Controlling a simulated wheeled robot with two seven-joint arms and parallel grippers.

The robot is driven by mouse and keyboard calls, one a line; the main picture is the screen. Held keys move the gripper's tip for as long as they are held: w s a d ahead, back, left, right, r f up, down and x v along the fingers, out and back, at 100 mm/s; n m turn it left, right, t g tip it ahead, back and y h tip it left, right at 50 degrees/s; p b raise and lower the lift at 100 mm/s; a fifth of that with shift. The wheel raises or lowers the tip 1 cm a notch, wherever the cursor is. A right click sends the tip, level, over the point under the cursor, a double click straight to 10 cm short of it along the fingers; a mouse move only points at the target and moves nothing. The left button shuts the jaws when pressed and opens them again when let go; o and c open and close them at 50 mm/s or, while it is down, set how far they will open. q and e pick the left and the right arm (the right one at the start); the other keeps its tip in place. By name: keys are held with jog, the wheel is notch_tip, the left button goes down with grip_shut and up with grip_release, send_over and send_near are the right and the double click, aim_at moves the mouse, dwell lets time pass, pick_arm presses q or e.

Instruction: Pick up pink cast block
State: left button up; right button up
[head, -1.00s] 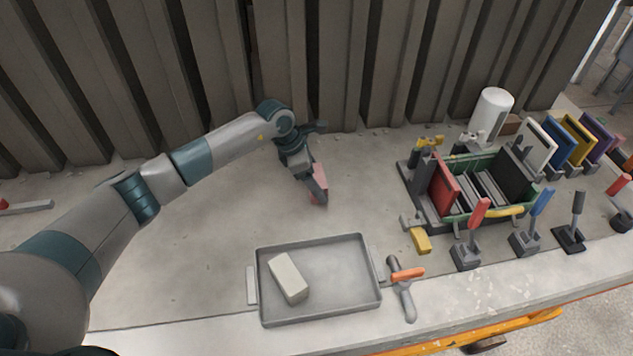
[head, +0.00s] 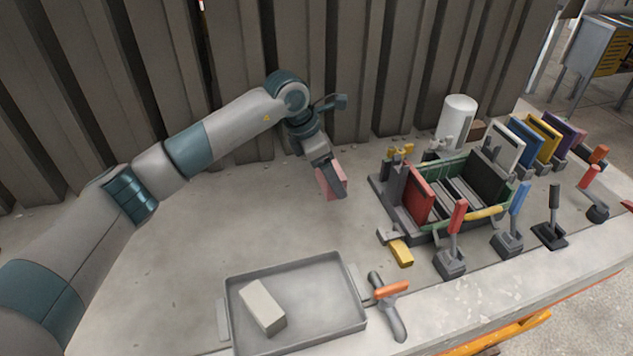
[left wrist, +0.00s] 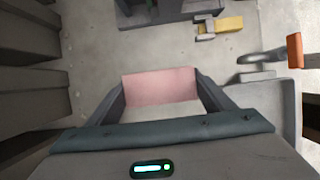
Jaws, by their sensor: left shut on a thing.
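The pink cast block (head: 328,182) is held between the fingers of my left gripper (head: 333,180), above the bench left of the panel mould. In the left wrist view the pink block (left wrist: 160,86) spans the gap between both fingertips of my left gripper (left wrist: 160,92), which is shut on it. In the head view the near finger hides part of the block. My right gripper does not show in any view.
A grey tray (head: 342,324) with a pale block (head: 262,307) lies at the front. The mould (head: 437,228) with red and black panels stands right. An orange-handled tool (head: 391,289) lies beside the tray. Corrugated wall behind. The bench middle is clear.

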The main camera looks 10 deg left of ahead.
pick_arm(q)
jog(key=shift+d+r, duration=0.25)
jog(key=shift+d, duration=0.1)
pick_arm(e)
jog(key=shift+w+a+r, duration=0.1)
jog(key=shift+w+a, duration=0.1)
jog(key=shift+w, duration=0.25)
pick_arm(q)
jog(key=shift+s+a, duration=0.1)
